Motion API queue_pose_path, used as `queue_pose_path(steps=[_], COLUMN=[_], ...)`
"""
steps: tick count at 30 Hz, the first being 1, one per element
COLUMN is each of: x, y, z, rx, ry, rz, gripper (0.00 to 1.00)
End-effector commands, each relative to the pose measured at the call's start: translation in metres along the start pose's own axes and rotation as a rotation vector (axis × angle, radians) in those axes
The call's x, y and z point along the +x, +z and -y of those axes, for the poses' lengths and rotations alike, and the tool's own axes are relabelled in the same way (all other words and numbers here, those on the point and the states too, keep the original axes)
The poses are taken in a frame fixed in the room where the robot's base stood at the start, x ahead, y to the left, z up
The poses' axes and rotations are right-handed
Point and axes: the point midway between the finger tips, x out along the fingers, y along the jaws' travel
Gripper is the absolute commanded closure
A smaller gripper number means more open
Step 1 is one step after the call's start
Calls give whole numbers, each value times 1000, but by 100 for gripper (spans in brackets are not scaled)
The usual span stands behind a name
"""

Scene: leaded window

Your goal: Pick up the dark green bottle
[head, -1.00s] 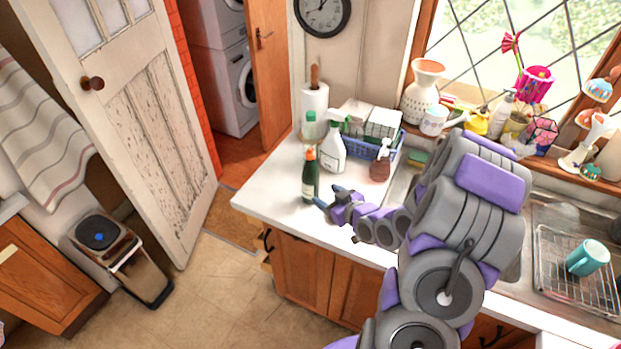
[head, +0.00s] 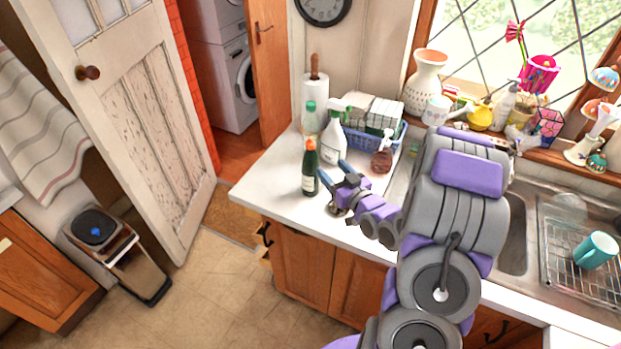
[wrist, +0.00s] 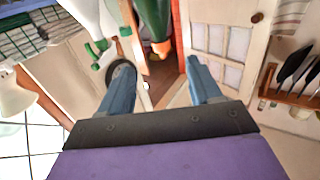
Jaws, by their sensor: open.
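The dark green bottle (head: 310,170) with an orange cap stands upright on the white counter near its left front corner. In the wrist view the bottle (wrist: 156,22) shows upside down at the top, beyond and between the two fingers. My gripper (head: 331,172) is open and empty, just to the right of the bottle in the head view. Its blue fingers point toward the bottle. In the wrist view my gripper (wrist: 158,75) has its fingers spread wide. Whether a finger touches the bottle I cannot tell.
A white spray bottle (head: 333,138) stands close behind the bottle, with a green-capped bottle (head: 310,117) beside it. A blue basket (head: 357,139) and a brown spray bottle (head: 381,160) stand further right. The counter's left front edge (head: 262,212) is clear.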

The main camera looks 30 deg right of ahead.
Motion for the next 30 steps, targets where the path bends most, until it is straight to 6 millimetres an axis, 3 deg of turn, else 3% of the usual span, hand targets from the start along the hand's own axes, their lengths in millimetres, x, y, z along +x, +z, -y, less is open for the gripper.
queue_pose_path(steps=[17, 30], x=[20, 77], y=[-3, -3], z=[1, 0], rx=[-12, -6], ry=[-6, -4], rz=[-10, -10], gripper=[37, 37])
